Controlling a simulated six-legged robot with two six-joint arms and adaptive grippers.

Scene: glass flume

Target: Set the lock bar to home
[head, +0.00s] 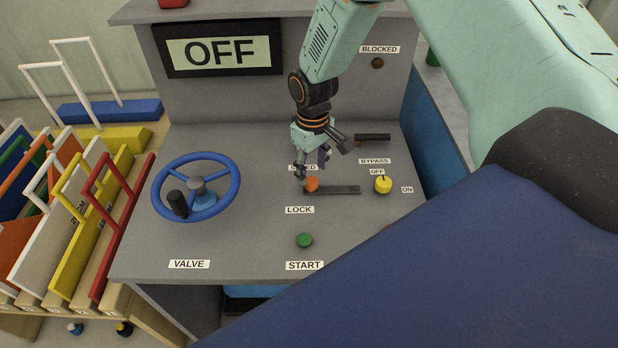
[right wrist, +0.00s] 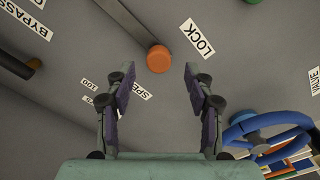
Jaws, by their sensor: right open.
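The lock bar (head: 338,190) is a flat dark grey bar on the console top, above the LOCK label, with an orange knob (head: 312,184) at its left end. In the right wrist view the knob (right wrist: 158,58) lies ahead of and between my spread fingers, and the bar (right wrist: 122,22) runs away to the upper left. My right gripper (head: 312,166) points down over the knob end, open and empty. I cannot tell whether either finger touches the knob. My left gripper is not in view.
A blue valve wheel (head: 197,187) stands left of the bar. A yellow bypass knob (head: 383,185) is close to its right end. A green START button (head: 304,240) is in front, a black handle (head: 372,137) behind. The display (head: 222,51) reads OFF. Coloured panels stand in a rack at left.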

